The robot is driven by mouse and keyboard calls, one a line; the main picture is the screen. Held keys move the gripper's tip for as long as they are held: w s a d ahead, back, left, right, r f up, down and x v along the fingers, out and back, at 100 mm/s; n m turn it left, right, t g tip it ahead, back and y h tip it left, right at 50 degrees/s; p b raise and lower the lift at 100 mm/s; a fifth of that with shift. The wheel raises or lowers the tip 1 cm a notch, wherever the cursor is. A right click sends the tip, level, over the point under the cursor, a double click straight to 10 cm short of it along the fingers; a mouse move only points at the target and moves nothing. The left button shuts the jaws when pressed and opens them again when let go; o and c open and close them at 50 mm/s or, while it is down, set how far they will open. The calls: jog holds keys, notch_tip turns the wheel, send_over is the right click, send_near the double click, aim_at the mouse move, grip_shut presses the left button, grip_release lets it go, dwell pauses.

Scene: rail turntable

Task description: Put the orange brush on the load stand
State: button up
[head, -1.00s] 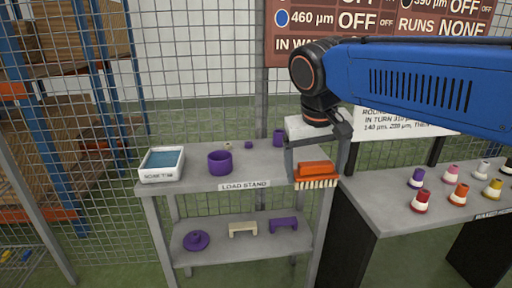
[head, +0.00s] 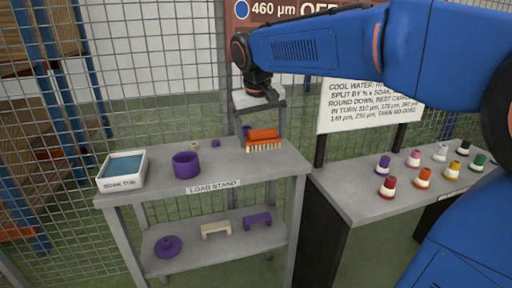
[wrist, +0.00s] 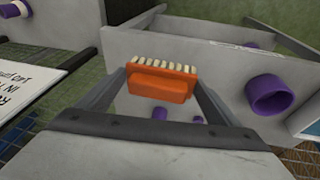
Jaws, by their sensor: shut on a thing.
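The orange brush (head: 262,135) with pale bristles is held in my gripper (head: 260,125), bristles down, over the right back part of the load stand's top (head: 240,172). In the wrist view the brush (wrist: 160,84) sits between the two fingers (wrist: 158,92), which are shut on it. Whether the bristles touch the stand's top cannot be told; the brush looks slightly above it.
On the stand are a soak tub (head: 122,170), a purple cup (head: 186,165) and small purple and beige pieces behind. The front right top is clear. A table (head: 350,190) with several coloured bobbins stands right.

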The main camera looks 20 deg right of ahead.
jog(key=w, duration=0.5)
jog(key=shift+s+a+f+x, duration=0.1)
jog(key=shift+s+a+x, duration=0.1)
jog(key=shift+x, duration=0.85)
jog(key=shift+s+a+f+x, duration=0.1)
jog(key=shift+s+a+x, duration=0.1)
jog(key=shift+x, duration=0.9)
jog(key=shift+s+a+x, duration=0.1)
jog(key=shift+s+x, duration=0.05)
jog(key=shift+x, duration=0.9)
jog(key=shift+w+f, duration=0.15)
jog(key=shift+f, duration=0.15)
jog(key=o, duration=0.8)
jog(key=v, duration=1.2)
